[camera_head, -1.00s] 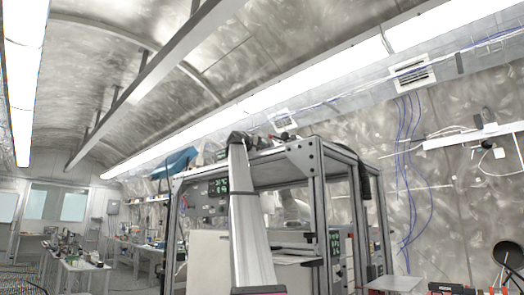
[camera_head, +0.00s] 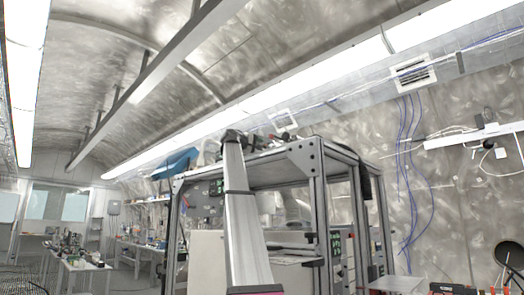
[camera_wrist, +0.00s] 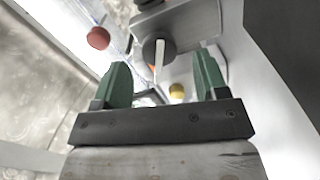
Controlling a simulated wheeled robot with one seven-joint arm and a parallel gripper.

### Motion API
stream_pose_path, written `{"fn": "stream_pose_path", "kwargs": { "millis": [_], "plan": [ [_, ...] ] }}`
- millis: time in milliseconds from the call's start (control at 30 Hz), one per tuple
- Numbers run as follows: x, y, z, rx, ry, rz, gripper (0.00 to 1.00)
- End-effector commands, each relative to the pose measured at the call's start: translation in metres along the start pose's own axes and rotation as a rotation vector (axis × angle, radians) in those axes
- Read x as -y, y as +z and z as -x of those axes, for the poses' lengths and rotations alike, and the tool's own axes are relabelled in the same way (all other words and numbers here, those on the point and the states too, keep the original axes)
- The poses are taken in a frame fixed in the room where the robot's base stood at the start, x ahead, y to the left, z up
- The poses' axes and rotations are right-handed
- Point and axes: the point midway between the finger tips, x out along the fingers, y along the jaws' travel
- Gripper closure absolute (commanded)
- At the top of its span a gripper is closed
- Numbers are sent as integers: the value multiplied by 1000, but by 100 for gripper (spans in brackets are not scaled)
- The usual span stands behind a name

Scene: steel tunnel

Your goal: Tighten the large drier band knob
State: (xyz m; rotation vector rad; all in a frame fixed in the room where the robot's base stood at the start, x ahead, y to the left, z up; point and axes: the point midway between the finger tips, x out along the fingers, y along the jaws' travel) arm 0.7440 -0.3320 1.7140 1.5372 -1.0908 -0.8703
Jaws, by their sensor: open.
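In the wrist view, my gripper (camera_wrist: 163,60) has two green fingers, spread apart with nothing between their pads. Beyond the fingertips, a dark round knob (camera_wrist: 149,47) with a white pointer sits on a grey box-like part (camera_wrist: 190,28). It lies between the fingers in the picture and appears untouched. A red round knob (camera_wrist: 98,38) is at upper left, outside the left finger. A small yellow knob (camera_wrist: 177,91) shows between the fingers, lower down. I cannot tell which is the large drier band knob. My gripper cannot be made out in the head view.
An aluminium-profile frame (camera_head: 318,190) with panels and equipment stands in front of my arm. A blue object (camera_head: 176,163) lies on its upper left. Workbenches (camera_head: 84,264) stand at far left. A pale wall surface (camera_wrist: 285,120) is close on the right in the wrist view.

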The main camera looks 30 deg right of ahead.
Motion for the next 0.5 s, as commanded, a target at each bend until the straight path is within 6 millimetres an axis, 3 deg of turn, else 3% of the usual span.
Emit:
{"fn": "stream_pose_path", "kwargs": {
  "millis": [200, 500],
  "plan": [
    [1, 1, 44, -2, -1, -1, 33],
    [1, 1, 72, 0, -1, 0, 33]
  ]
}}
